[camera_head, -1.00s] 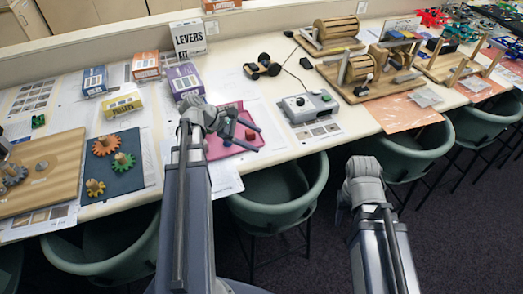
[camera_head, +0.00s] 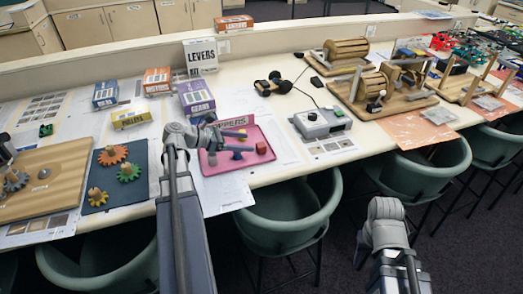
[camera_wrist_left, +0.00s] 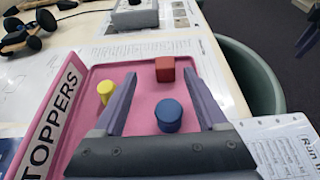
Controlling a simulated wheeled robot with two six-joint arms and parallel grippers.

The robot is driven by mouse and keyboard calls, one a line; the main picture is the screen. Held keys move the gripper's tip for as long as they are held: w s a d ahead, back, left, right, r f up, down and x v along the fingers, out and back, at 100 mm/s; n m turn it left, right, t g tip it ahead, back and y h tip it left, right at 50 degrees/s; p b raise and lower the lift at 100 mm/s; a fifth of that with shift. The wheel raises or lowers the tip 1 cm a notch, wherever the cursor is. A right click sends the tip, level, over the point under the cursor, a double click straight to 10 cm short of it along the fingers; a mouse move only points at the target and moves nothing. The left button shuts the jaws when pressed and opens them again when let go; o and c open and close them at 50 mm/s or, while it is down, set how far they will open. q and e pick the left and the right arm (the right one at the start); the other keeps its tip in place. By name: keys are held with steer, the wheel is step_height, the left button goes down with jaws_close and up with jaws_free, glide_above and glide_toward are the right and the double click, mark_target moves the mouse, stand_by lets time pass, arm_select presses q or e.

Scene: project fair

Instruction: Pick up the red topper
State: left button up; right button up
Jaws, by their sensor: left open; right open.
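The red topper (camera_head: 261,148) is a small red block near the right edge of the pink tray (camera_head: 215,167). In the left wrist view the red topper (camera_wrist_left: 165,69) stands near the tray's far edge, ahead of the fingertips. A blue round topper (camera_wrist_left: 168,115) lies closer, between the fingers in the picture. A yellow topper (camera_wrist_left: 105,92) is left of them. My left gripper (camera_head: 240,138) is open and empty above the tray, with the red topper just beyond its tips. My right gripper (camera_head: 372,242) is low, away from the table, and mostly hidden by its own wrist.
A TOPPERS sign (camera_wrist_left: 53,115) stands along the tray's left side in the wrist view. A grey control box (camera_head: 322,122) is right of the tray. Gears on a dark mat (camera_head: 125,190) lie left. Green chairs (camera_head: 290,215) line the table's front.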

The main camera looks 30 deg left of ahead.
mark_target(260, 145)
arm_select(q)
steer(key=shift+s+d+b+x, duration=0.15)
steer(key=shift+b+x, duration=0.35)
steer(key=shift+x, duration=0.8)
steer(key=shift+s+d+b+x, duration=0.15)
steer(key=shift+b+x, duration=0.3)
steer(key=shift+x, duration=0.85)
steer(key=shift+c, duration=0.2)
jaws_close()
